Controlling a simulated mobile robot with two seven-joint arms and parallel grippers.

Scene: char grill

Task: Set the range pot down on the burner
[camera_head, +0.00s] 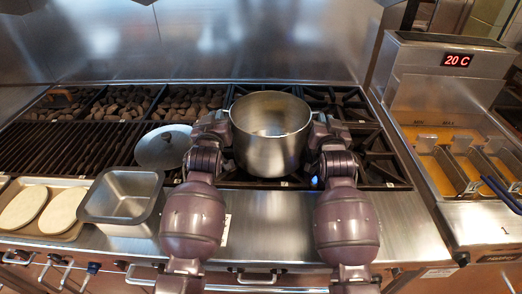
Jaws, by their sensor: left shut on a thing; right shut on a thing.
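The range pot (270,150) is a tall, shiny steel pot, upright and with no lid on it, in the middle of the view. My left gripper (226,127) is shut on its left side and my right gripper (315,128) is shut on its right side. The handles are hidden by the grippers. The pot is in front of and over the black burner grates (374,160). Its base hides the grate below it, and I cannot tell whether it touches.
A round steel lid (163,146) lies left of the pot. A square steel pan (122,196) and a tray with flat breads (40,208) are at the front left. The char grill (65,147) is behind them. A fryer (450,150) stands at the right.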

